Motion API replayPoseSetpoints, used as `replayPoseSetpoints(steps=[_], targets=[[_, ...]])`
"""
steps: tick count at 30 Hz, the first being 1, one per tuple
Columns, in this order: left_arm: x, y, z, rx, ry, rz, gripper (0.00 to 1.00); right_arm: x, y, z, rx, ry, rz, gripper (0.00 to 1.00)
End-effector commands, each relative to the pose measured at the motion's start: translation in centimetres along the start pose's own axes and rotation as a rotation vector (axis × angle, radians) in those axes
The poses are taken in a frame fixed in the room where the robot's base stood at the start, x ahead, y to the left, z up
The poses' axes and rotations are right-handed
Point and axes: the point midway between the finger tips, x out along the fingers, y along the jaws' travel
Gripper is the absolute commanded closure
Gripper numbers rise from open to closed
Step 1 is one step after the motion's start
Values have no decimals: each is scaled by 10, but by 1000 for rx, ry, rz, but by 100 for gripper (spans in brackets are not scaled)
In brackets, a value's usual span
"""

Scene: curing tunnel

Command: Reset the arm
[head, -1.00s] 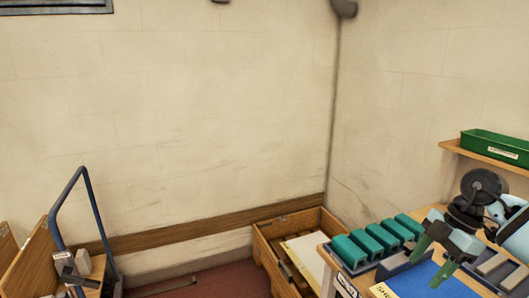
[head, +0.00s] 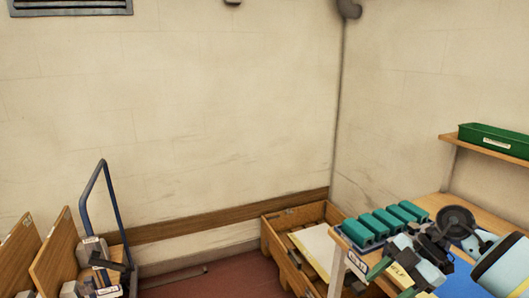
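My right arm comes in from the right edge over the wooden workbench (head: 470,206). Its gripper (head: 391,281) points down and left, near the bench's front left corner. Its green fingers stand apart with nothing visible between them. The arm hides part of the blue mat (head: 462,273) and of a yellow label card (head: 399,277). My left arm and gripper are not in view.
Several teal blocks (head: 382,222) stand in a row on the bench. A wooden crate (head: 283,246) stands on the floor beside it. A green bin (head: 495,139) sits on a wall shelf. A trolley with a blue handle (head: 84,190) stands at left.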

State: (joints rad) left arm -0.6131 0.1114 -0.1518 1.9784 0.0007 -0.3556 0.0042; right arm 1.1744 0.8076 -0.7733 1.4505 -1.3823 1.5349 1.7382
Motion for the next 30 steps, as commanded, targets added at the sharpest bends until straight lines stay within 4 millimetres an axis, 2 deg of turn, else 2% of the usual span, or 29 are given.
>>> replayPoseSetpoints(steps=[1, 3, 9, 12, 16, 20, 23, 26, 30], targets=[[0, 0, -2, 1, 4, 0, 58, 20, -2, -10, -33, 70, 9, 44], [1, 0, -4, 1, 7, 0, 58, 45, -5, -24, -80, 172, 41, 44], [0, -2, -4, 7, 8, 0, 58, 107, -14, -74, -163, 508, 228, 44], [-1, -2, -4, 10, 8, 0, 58, 127, -20, -92, -151, 651, 363, 44], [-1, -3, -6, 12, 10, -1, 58, 143, -26, -104, -81, 784, 560, 44], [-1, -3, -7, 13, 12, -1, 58, 154, -34, -99, 49, 847, 767, 44], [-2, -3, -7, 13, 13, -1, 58, 164, -45, -85, 180, 843, 915, 44], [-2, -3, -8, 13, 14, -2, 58, 174, -61, -63, 333, 796, 1043, 44], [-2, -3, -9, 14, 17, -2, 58, 196, -98, -24, 572, 662, 1169, 44]])
